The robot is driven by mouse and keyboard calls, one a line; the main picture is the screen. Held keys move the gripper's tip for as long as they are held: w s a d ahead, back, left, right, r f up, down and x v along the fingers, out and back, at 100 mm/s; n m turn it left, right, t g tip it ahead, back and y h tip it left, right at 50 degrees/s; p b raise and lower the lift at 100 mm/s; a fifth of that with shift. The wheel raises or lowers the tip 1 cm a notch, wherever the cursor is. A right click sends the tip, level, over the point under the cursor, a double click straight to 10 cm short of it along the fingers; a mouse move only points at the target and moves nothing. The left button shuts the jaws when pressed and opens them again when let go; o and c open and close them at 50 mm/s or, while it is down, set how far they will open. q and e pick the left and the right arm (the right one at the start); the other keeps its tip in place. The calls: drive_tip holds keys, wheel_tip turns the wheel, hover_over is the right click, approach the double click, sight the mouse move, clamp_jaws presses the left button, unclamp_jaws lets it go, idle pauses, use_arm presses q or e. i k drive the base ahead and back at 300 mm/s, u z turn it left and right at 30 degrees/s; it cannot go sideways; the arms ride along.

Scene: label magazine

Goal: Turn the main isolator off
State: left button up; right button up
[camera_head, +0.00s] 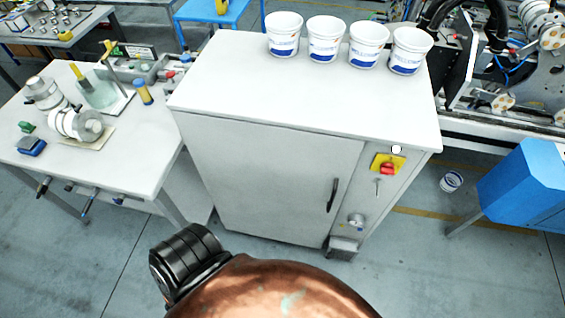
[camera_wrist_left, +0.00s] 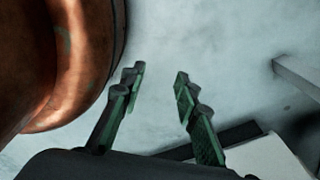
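The main isolator, a red rotary handle (camera_head: 387,168) on a yellow plate (camera_head: 376,162), sits high on the right part of the front of a white cabinet (camera_head: 270,185). The exact angle of the handle is too small to tell. My left gripper (camera_wrist_left: 158,85) shows only in the left wrist view. Its two green-padded fingers are apart with nothing between them, over the grey floor. It is well away from the isolator, which that view does not show. My right gripper is in neither view.
Several white tubs (camera_head: 326,39) stand along the cabinet's back edge. The cabinet has a black door handle (camera_head: 333,195) and a small knob (camera_head: 356,220) below the isolator. A white workbench (camera_head: 120,150) with tools stands left. A blue box (camera_head: 525,185) stands right. My copper-coloured body part fills the bottom.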

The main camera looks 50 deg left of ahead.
sight(387, 168)
drive_tip(key=u, duration=3.35)
drive_tip(key=k, duration=0.9)
drive_tip(key=z, duration=1.7)
